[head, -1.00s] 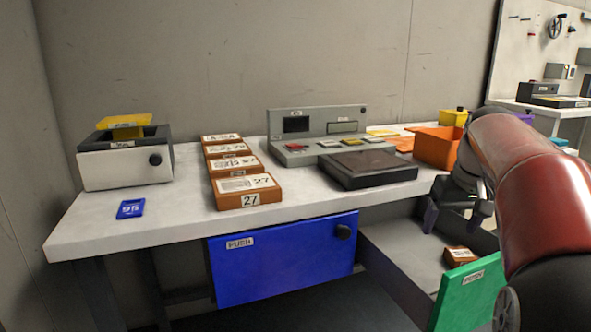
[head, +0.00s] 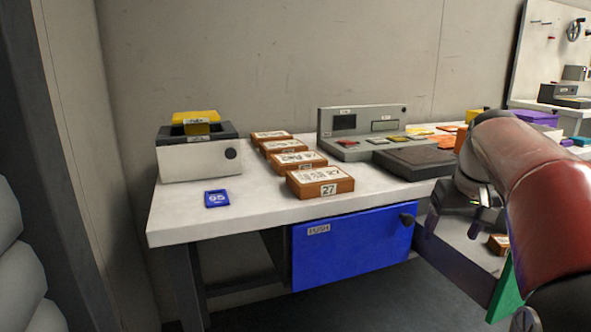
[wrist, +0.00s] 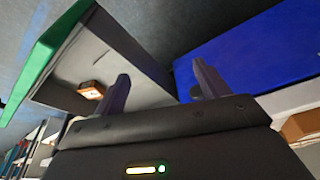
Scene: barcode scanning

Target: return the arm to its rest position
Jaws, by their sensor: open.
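My gripper (head: 456,222) is at the right of the head view, in front of the table edge and over the open drawer with the green front (head: 507,296). In the wrist view its two dark fingers (wrist: 160,92) stand apart with nothing between them. A small brown box (head: 498,244) lies inside the drawer, apart from my fingers. It also shows in the wrist view (wrist: 91,90). My red and black arm covers part of the drawer and the table's right end.
The blue drawer front (head: 352,247) is left of my gripper. The white table (head: 235,215) holds several brown boxes (head: 320,182), a grey console (head: 362,133), a dark flat pad (head: 413,162), a white-fronted unit with a yellow top (head: 200,161) and a blue card (head: 216,198).

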